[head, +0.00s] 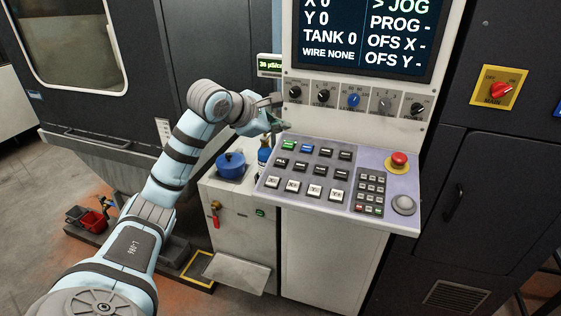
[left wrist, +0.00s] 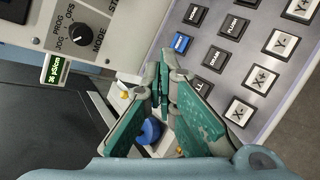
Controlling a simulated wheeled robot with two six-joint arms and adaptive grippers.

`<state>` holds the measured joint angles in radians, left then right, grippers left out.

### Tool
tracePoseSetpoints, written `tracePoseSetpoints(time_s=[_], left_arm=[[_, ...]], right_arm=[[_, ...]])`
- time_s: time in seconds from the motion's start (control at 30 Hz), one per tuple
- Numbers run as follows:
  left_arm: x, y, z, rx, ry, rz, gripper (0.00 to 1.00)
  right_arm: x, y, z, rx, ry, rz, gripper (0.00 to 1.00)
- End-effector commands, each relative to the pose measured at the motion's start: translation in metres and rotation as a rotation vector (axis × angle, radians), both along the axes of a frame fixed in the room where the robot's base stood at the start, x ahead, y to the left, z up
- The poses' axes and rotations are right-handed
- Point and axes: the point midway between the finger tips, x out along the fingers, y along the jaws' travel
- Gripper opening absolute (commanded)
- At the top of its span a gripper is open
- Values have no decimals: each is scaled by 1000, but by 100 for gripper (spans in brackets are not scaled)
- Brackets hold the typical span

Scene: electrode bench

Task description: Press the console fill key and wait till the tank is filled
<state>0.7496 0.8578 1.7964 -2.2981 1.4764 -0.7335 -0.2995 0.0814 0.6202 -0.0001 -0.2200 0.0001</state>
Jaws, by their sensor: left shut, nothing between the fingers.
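The console (head: 345,212) has a sloped panel with rows of keys. The fill key (head: 281,162) appears to be the leftmost black key of the second row; in the left wrist view the matching key (left wrist: 202,86) is partly covered by a finger, its label unreadable. My left gripper (head: 279,124) is shut and empty beside the panel's upper left corner. In the left wrist view its green-padded fingers (left wrist: 167,60) meet left of that key; contact cannot be told. The screen (head: 365,35) reads TANK 0, WIRE NONE and > JOG. My right gripper is out of view.
A row of knobs (head: 353,100) stands close above the keys. A red stop button (head: 398,161) is at the panel's right. A blue pot (head: 231,163) sits on the cabinet (head: 241,211) left of the console. A small green display (head: 269,65) is behind the gripper.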

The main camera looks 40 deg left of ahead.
Motion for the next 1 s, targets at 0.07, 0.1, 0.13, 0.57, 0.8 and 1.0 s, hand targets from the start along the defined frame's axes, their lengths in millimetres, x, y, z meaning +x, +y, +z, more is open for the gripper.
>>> tracePoseSetpoints(time_s=[0.07, 0.1, 0.13, 0.57, 0.8, 1.0], left_arm=[[0, -1, 0, -1, 0, -1, 0], [0, -1, 0, -2, 0, -1, 0], [0, -1, 0, -2, 0, -1, 0], [5, 0, -31, -6, 0, -4, 0], [12, 2, -67, -5, -1, -3, 0], [17, 4, -85, -6, -2, -5, 0]], right_arm=[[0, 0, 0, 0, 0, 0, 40], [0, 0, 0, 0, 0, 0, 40], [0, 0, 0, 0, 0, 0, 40], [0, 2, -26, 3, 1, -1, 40], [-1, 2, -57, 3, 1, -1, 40], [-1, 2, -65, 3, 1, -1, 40]])
